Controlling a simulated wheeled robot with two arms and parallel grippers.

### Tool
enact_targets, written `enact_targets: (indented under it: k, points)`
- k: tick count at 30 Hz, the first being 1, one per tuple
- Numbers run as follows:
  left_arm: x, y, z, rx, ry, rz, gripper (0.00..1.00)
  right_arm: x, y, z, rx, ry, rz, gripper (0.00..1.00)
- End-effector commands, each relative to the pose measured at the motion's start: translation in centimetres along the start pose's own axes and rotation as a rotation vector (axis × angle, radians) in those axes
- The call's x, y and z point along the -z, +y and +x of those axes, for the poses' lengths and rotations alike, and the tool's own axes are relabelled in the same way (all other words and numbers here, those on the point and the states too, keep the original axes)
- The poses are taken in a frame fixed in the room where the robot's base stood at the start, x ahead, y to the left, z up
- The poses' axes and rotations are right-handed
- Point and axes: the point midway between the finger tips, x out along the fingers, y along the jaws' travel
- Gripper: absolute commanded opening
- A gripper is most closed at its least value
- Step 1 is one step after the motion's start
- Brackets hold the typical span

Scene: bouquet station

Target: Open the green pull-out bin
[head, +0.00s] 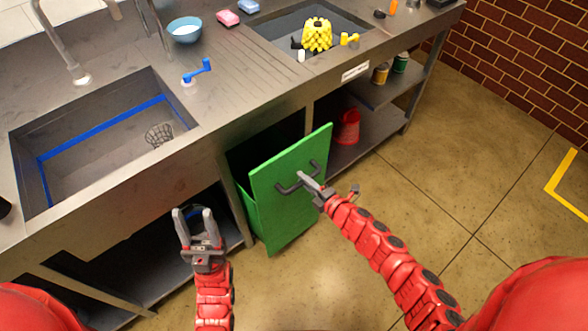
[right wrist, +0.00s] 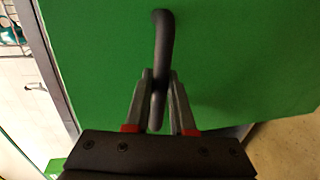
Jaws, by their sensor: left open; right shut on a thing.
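The green pull-out bin (head: 289,190) stands out from under the counter, with its front panel well forward and a dark opening behind it. Its dark bar handle (head: 284,190) is on the front panel. My right gripper (head: 304,179) is shut on the handle. In the right wrist view the fingers (right wrist: 158,90) close around the handle (right wrist: 164,40) in front of the green panel (right wrist: 230,60). My left gripper (head: 194,222) is open and empty, to the left of the bin and in front of the lower shelf.
A steel counter (head: 225,80) with a sink (head: 100,140) is above the bin. A red bucket (head: 347,127) stands on the lower shelf to the right. The floor (head: 430,150) at right is clear.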

Motion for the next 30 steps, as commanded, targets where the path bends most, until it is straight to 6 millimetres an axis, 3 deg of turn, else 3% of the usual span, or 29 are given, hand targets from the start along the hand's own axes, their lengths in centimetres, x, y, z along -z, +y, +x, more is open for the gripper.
enact_targets:
  k: [9,15,21,30]
  points:
    - [0.0,0.0,0.2,0.0,0.0,0.0,0.5,-0.1,-2.4,-10.6,0.006,-0.006,0.005,0.0]
    - [0.2,-0.1,0.9,0.0,0.0,0.0,0.5,-0.1,-3.5,-16.5,0.006,-0.006,0.002,0.0]
    - [0.3,-0.1,1.5,0.0,0.0,0.0,0.5,-0.1,-4.3,-20.5,0.006,-0.006,0.002,0.0]
    - [0.3,-0.1,1.8,0.0,0.0,0.0,0.5,0.0,-4.9,-23.0,0.004,-0.002,-0.001,0.0]
